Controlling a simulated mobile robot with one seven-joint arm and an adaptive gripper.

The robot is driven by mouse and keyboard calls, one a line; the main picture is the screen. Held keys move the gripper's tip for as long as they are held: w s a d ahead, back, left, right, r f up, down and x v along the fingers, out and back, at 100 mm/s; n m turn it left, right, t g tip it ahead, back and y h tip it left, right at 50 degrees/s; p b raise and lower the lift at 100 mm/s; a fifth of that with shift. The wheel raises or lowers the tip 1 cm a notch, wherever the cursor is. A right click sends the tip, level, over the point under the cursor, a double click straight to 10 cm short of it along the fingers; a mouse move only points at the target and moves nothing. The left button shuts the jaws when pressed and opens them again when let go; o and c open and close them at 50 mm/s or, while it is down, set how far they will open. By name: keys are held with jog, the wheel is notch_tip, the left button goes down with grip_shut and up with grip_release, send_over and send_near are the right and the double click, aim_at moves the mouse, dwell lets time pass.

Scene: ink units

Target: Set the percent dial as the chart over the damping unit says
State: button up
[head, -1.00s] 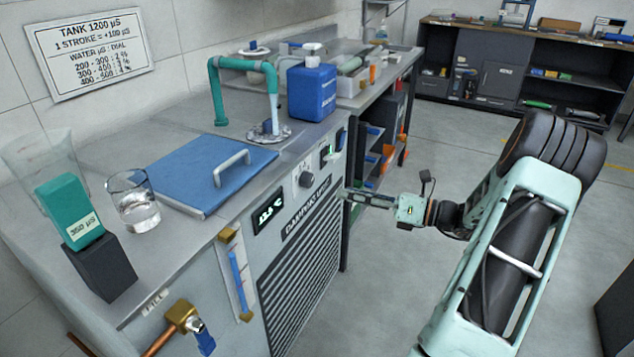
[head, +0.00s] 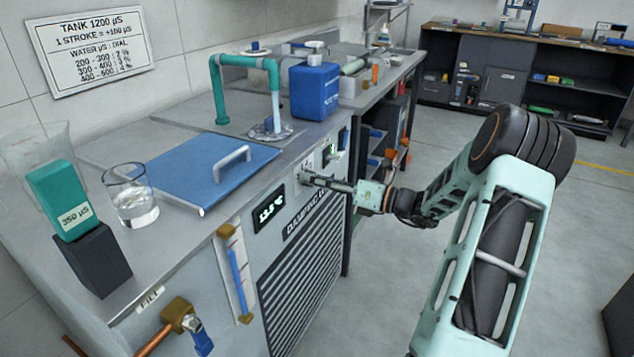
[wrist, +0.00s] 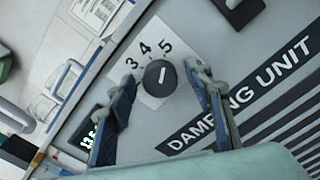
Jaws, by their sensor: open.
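The percent dial is a round black knob (wrist: 154,87) with a white pointer line, on a pale plate on the damping unit's front (head: 300,262). Its plate shows 3, 4 and 5; the pointer is near the 4 and 5 side, but I cannot tell the exact mark. My gripper (wrist: 165,75) is open, one finger either side of the knob, with gaps still showing. In the head view my gripper (head: 308,178) reaches the panel and mostly hides the dial. The wall chart (head: 90,48) lists water ranges 200-300, 300-400 and 400-500 with small dial values, hard to read.
A green meter (head: 62,192) reading 350 µS stands on a black block, near a glass beaker of water (head: 133,205). A blue lid (head: 200,170) and blue canister (head: 313,90) are on the counter. A tap (head: 185,318) juts out front.

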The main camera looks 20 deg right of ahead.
jog(key=shift+c, duration=0.2)
jog(key=c, duration=1.1)
jog(key=shift+n, duration=0.4)
jog(key=shift+s+a+n+h+b, duration=0.15)
jog(key=shift+n+b, duration=0.4)
jog(key=shift+n, duration=3.1)
jog(key=shift+w+d+n+h+b, duration=0.1)
jog(key=shift+n+h+b, duration=0.3)
jog(key=shift+n, duration=3.25)
